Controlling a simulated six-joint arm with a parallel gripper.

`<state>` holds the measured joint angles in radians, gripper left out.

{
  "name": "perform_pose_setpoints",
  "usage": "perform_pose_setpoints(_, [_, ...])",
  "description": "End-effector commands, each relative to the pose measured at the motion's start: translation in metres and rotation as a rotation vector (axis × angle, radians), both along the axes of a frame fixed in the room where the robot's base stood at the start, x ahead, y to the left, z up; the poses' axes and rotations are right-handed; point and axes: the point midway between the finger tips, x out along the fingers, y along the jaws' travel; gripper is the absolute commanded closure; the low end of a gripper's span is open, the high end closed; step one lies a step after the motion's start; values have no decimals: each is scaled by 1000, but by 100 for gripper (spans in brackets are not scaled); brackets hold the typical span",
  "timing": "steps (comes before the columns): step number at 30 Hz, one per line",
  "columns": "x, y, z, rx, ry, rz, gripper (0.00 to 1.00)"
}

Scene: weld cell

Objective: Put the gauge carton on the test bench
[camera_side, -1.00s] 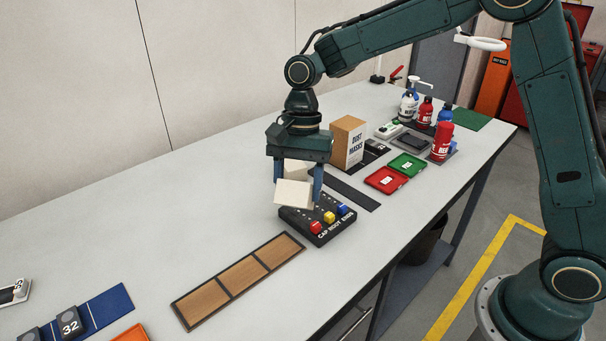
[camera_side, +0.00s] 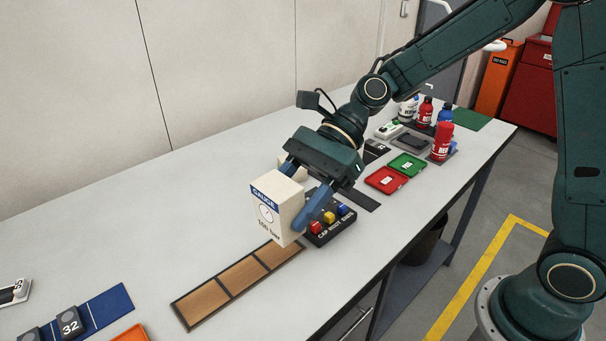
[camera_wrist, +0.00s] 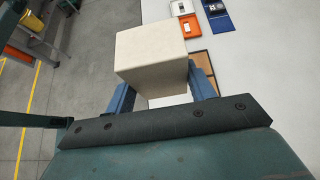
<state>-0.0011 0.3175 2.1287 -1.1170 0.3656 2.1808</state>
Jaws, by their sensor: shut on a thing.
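The gauge carton (camera_side: 270,212) is a cream box with a blue "GAUGE" band, a dial picture and "100 bar". My gripper (camera_side: 298,196) is shut on it, with blue fingers on opposite sides. The carton is tilted and appears held above the table, beside the black cap tray. In the wrist view the carton (camera_wrist: 152,55) shows plain faces between the fingers. The long white table (camera_side: 130,225) lies below; no label shows which surface is the test bench.
A wooden three-part tray (camera_side: 238,283) lies in front of the carton. The black tray (camera_side: 322,237) with coloured caps is close to the right finger. Red (camera_side: 386,180) and green (camera_side: 408,164) trays and several bottles stand farther back. The table's left middle is clear.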

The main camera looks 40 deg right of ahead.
Motion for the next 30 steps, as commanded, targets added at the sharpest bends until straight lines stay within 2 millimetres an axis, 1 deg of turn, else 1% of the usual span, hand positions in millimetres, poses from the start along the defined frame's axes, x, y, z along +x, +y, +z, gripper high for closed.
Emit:
perform_pose_setpoints(3, [-8,4,8,40,-1,-11,76])
perform_pose_setpoints(6, [-10,6,11,54,0,-15,76])
perform_pose_setpoints(10, [-11,6,11,58,-1,-16,76])
perform_pose_setpoints(14, [-11,6,6,57,1,-16,76])
perform_pose_setpoints(17, [-11,6,-4,56,5,-15,76])
perform_pose_setpoints(20, [-11,6,-19,56,5,-15,76])
perform_pose_setpoints(30, [-11,6,-77,54,5,-15,76])
